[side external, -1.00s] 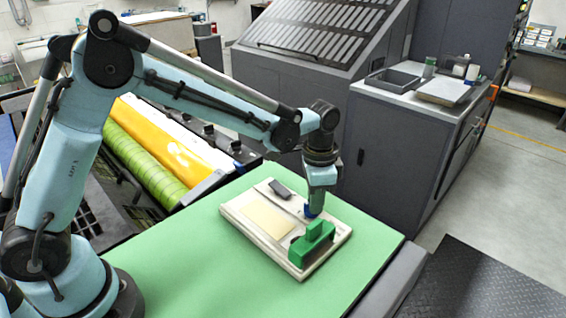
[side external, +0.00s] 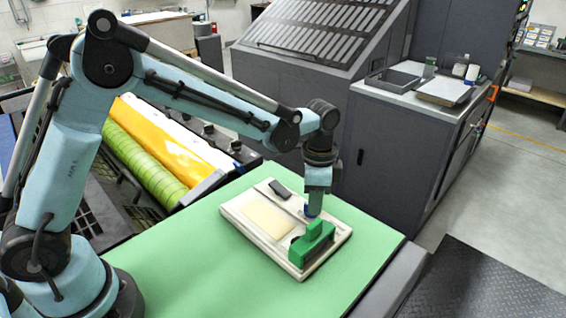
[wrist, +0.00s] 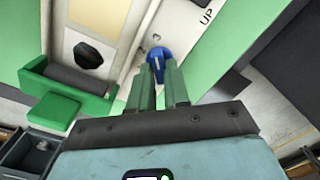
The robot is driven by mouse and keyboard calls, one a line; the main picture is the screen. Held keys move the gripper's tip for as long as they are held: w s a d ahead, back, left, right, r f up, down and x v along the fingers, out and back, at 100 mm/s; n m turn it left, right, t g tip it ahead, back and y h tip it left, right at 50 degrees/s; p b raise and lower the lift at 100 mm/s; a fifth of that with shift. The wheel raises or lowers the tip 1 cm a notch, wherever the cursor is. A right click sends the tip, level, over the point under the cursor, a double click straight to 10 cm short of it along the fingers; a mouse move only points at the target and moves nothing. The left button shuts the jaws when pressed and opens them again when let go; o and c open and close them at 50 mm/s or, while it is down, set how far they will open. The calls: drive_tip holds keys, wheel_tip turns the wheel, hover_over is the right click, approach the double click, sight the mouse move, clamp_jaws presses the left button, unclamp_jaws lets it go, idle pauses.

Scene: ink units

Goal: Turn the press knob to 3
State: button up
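The blue press knob (wrist: 158,55) sits on the pale panel of the unit, with a short white line on its top. In the side external view only a bit of the knob (side external: 309,211) shows under my gripper. My gripper (wrist: 161,65) points down at the knob, and its two green fingers have a gap between them. The fingertips are at the near edge of the knob, one toward each side. Whether they press on it is not clear. The fingers hide the knob's near side.
The pale unit (side external: 236,213) lies on a green table (side external: 185,255). A green block-shaped part (side external: 312,243) stands on the unit close to my gripper; it also shows in the wrist view (wrist: 57,108). A dark piece (side external: 280,189) lies at the far end. The table's left side is clear.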

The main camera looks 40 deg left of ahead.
drive_tip(key=o, duration=0.3)
drive_tip(key=shift+o, duration=0.2)
wheel_tip(320, 180, up, 12)
idle(0.5)
drive_tip(key=s+a+f+n+t, duration=0.1)
drive_tip(key=s+a+n+t, duration=0.2)
drive_tip(key=s+a+n, duration=0.2)
drive_tip(key=s+a+n+t, duration=0.4)
drive_tip(key=s+a+n, duration=0.1)
drive_tip(key=s, duration=0.5)
drive_tip(key=shift+a+f, duration=0.35)
drive_tip(key=shift+a, duration=0.05)
